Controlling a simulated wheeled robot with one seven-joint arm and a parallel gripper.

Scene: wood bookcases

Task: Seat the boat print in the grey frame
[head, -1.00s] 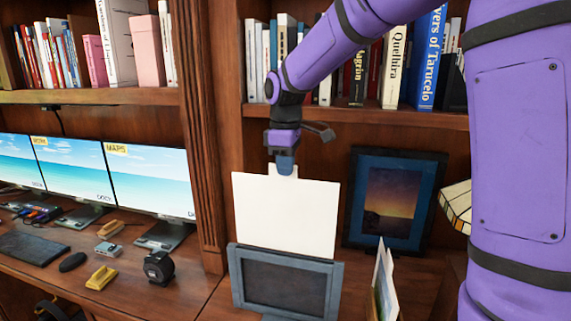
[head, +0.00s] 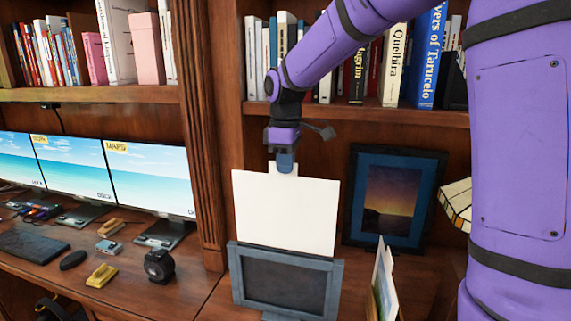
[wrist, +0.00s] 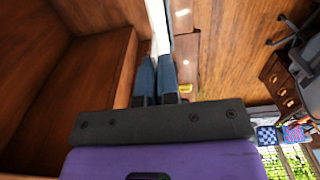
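A plain white card (head: 285,212) with a small tab at its top hangs upright from my gripper (head: 285,165). No boat picture shows on the side facing the head camera, so I cannot confirm which print it is. My gripper is shut on the tab; in the wrist view the two fingers (wrist: 157,80) pinch the thin card (wrist: 159,28). The grey frame (head: 236,285) stands on the desk directly below, with a dark panel inside. The card's lower edge meets or passes behind the frame's top edge; I cannot tell whether it is in a slot.
A dark frame with a sunset picture (head: 390,205) leans at the back right. A holder with upright prints (head: 384,280) stands right of the grey frame. Bookshelves (head: 400,115) are above.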

